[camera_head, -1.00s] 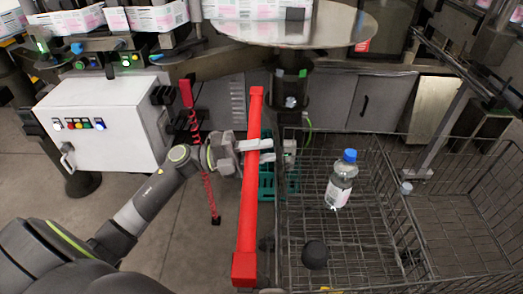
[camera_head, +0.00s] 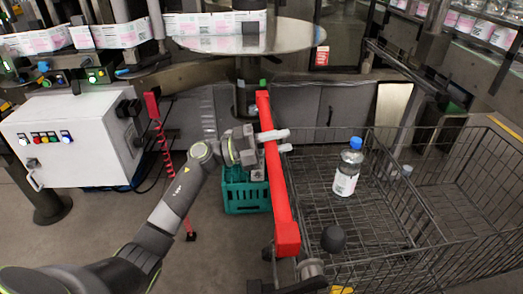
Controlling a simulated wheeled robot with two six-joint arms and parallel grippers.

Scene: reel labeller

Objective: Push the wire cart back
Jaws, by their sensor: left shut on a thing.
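The wire cart (camera_head: 385,232) stands at the right, a dark grey wire basket with a red handle bar (camera_head: 277,185) along its left side. My left gripper (camera_head: 272,141) is shut on the red handle bar, its pale fingers closing across the bar's upper half. A clear bottle with a blue cap and white label (camera_head: 347,170) stands upright in the cart. A black round knob (camera_head: 332,239) shows near the cart's front left corner. My right gripper is not in view.
A teal crate (camera_head: 246,196) stands on the floor just left of the handle bar. A white control box (camera_head: 75,140) with buttons is at the left. A round metal table (camera_head: 245,38) stands behind.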

